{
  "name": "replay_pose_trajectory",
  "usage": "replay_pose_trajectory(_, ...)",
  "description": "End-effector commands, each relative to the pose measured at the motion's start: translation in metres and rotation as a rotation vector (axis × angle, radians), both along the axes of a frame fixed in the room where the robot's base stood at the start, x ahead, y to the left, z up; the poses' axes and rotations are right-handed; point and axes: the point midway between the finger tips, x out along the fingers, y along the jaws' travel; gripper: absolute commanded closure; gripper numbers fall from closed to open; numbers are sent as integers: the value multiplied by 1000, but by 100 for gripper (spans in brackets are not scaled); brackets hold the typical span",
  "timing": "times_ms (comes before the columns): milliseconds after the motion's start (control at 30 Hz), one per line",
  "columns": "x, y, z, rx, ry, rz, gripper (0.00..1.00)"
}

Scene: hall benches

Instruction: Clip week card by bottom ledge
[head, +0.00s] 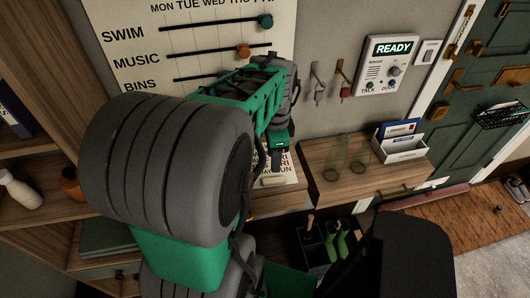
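A pale wall chart (130,47) with day names and SWIM, MUSIC and BINS rows hangs at the upper left. A small pale card with printed lettering (289,172) shows below and right of the chart, partly hidden by my arm. A small cream piece (273,180) is at its lower part; I cannot tell whether it is a clip. My gripper (277,153) is in front of the card, pointing down. Its fingers are dark and small here, and I cannot tell whether they are open or touching anything. The ledge itself is not clear to see.
A wooden wall shelf (345,187) at the right carries clear glasses and a white letter holder (400,150). Hooks with keys (343,78) and a READY intercom (388,62) are above it. Green boots (340,243) stand below. A shelf unit (30,170) is at the left.

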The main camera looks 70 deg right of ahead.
Motion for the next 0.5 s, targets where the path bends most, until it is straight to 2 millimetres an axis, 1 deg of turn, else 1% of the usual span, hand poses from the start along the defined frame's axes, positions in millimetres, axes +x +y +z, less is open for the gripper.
replay_pose_trajectory(33, -1, 0, -6, 1, 0, -2, 60)
replay_pose_trajectory(500, 0, 1, -60, 2, 0, 0, 60)
